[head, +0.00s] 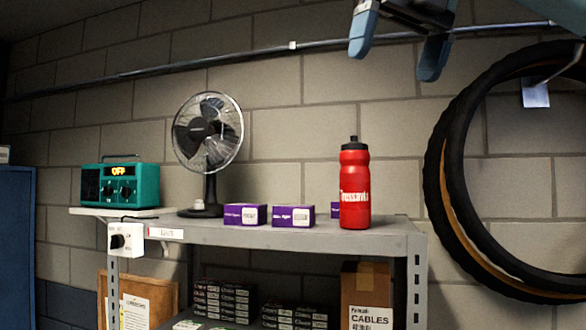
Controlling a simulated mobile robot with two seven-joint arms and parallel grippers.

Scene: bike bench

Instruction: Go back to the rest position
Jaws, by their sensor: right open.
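My right gripper (398,50) shows at the top right of the head view. Its two blue-grey fingers point down and are apart, with nothing between them. It is above and to the right of the red bottle (355,185), clear of it. The bottle stands upright on the right end of the shelf top. My left gripper is not in view.
The grey shelf (330,237) also holds purple boxes (293,215), a black fan (209,135) and a teal radio (120,186) on a side ledge. A tyre (450,190) hangs on the right wall. A conduit (250,56) crosses the wall. Boxes fill the lower shelf.

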